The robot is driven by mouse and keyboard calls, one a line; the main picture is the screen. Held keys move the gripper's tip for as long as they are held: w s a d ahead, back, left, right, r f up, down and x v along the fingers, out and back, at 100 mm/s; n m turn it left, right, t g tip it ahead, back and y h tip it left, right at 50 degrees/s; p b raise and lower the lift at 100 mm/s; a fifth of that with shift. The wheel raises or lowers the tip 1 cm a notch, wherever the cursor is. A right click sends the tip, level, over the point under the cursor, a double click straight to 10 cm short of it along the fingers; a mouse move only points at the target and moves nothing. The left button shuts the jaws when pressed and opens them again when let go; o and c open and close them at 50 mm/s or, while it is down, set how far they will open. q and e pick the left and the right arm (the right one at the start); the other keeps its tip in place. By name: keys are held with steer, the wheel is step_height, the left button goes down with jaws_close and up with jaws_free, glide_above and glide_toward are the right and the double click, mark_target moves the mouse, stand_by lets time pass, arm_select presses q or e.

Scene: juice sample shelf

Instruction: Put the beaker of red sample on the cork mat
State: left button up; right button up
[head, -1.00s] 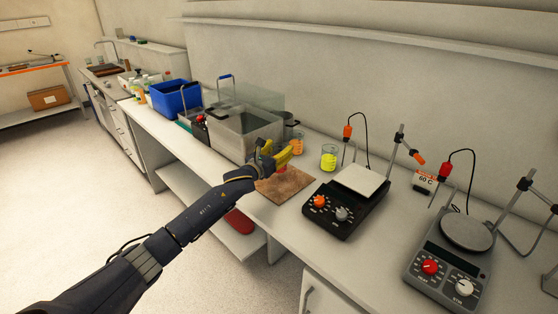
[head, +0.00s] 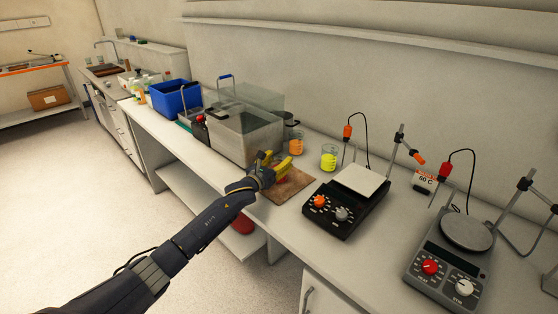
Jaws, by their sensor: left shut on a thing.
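My left gripper (head: 284,171), with yellow fingers, is shut on the beaker of red sample (head: 281,180). Only a small patch of red shows by the fingers; the rest of the beaker is hidden. The brown cork mat (head: 296,186) lies on the bench in front of the steel bath. The gripper and beaker are over the mat's left part; I cannot tell whether the beaker touches it. My right gripper is not in view.
A beaker of yellow sample (head: 329,158) and a beaker of orange sample (head: 297,145) stand behind the mat. A black hotplate (head: 344,205) stands to its right. The steel bath (head: 240,138) stands close behind the gripper. The mat's right part is clear.

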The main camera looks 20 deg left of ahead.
arm_select(q)
steer(key=o, duration=1.4)
steer(key=shift+c, duration=0.2)
steer(key=shift+r, duration=0.1)
steer(key=v, duration=1.2)
